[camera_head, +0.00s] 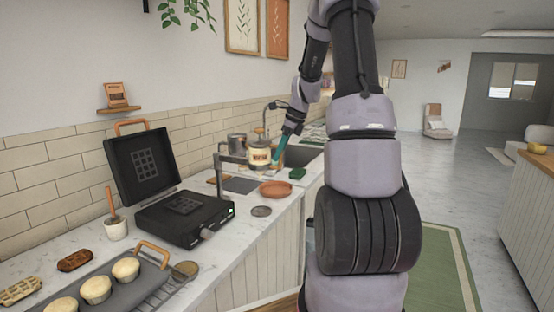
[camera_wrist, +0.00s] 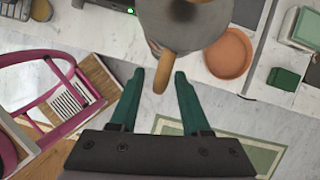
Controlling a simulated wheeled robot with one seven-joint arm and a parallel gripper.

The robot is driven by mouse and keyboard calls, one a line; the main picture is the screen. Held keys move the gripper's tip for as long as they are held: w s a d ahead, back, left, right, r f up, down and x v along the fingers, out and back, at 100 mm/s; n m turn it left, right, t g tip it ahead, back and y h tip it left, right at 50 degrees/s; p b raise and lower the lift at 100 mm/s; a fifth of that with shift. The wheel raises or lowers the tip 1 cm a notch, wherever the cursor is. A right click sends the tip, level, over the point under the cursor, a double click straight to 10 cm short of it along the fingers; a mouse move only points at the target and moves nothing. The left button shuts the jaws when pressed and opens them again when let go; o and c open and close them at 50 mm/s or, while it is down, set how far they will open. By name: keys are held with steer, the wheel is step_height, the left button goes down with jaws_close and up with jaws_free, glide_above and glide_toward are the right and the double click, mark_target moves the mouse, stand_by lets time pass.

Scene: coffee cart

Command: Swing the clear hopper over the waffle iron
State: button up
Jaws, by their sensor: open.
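The waffle iron (camera_head: 185,216) stands on the counter with its lid (camera_head: 143,165) raised and a small green light on its front. The clear hopper (camera_head: 260,157), with a label on its side, hangs from a swing arm on a post (camera_head: 217,165), to the right of the iron and not over it. My gripper (camera_head: 278,153) is at the hopper's right side. In the wrist view my gripper (camera_wrist: 158,75) is open, and a tan handle (camera_wrist: 161,80) below the hopper body (camera_wrist: 185,22) lies between the teal fingertips. I cannot tell whether they touch it.
A muffin tray (camera_head: 120,283) sits front left. A pink-framed chair (camera_wrist: 65,85) shows in the wrist view.

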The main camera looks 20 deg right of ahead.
steer(key=shift+x, duration=1.35)
jaws_close()
stand_by(0.4)
